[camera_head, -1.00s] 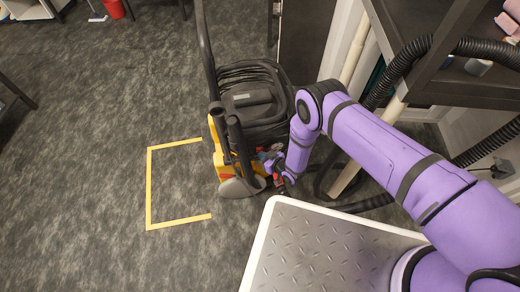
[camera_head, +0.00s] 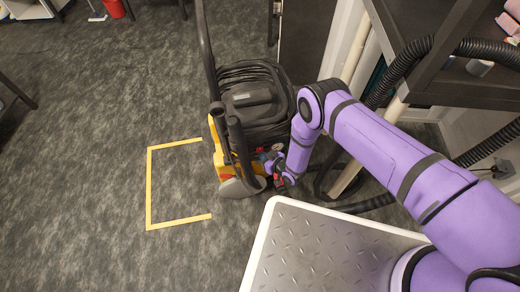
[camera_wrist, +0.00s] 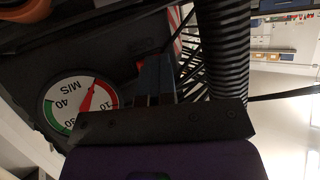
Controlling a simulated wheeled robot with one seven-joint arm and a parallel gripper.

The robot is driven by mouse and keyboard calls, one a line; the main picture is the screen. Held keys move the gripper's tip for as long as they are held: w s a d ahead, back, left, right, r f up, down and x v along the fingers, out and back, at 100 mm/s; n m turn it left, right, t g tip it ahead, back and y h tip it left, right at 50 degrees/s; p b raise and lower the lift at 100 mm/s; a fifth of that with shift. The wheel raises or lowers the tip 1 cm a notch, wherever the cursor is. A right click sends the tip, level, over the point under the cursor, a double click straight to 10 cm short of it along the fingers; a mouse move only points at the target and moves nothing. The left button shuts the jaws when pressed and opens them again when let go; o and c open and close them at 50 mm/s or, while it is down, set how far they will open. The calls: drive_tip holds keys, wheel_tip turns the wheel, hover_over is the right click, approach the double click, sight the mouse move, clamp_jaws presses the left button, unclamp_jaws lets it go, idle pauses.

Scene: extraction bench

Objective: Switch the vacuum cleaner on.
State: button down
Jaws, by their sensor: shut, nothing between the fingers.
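The vacuum cleaner (camera_head: 247,97) is a black and yellow machine with a tall dark handle, upright on the floor left of my arm. My gripper (camera_head: 268,163) is low at its right side, close against the lower body; whether it touches cannot be told. In the wrist view my gripper (camera_wrist: 155,78) shows two narrow blue-grey fingers, shut with nothing between them. They point at dark machine parts. A round dial (camera_wrist: 80,100) marked M/S, with a red needle and red and green bands, is beside them. I cannot make out a power switch clearly.
A metal-topped platform (camera_head: 310,250) with a pale rim stands just below my gripper. A yellow floor marking (camera_head: 149,190) lies left of the cleaner on open carpet. A black ribbed hose (camera_head: 405,65) and dark shelf (camera_head: 470,90) are at right.

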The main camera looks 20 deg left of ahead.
drive_tip(key=shift+w+a+r, duration=0.15)
drive_tip(key=shift+w+r, duration=0.15)
drive_tip(key=shift+w, duration=0.1)
drive_tip(key=shift+s+d+f, duration=0.2)
drive_tip(key=shift+s+d, duration=0.25)
drive_tip(key=shift+s, duration=0.35)
drive_tip(key=shift+s+d+f, duration=0.2)
drive_tip(key=shift+s+d, duration=0.25)
drive_tip(key=shift+s, duration=0.4)
drive_tip(key=shift+s+d+f, duration=0.2)
drive_tip(key=shift+s+d, duration=0.25)
drive_tip(key=shift+s, duration=0.35)
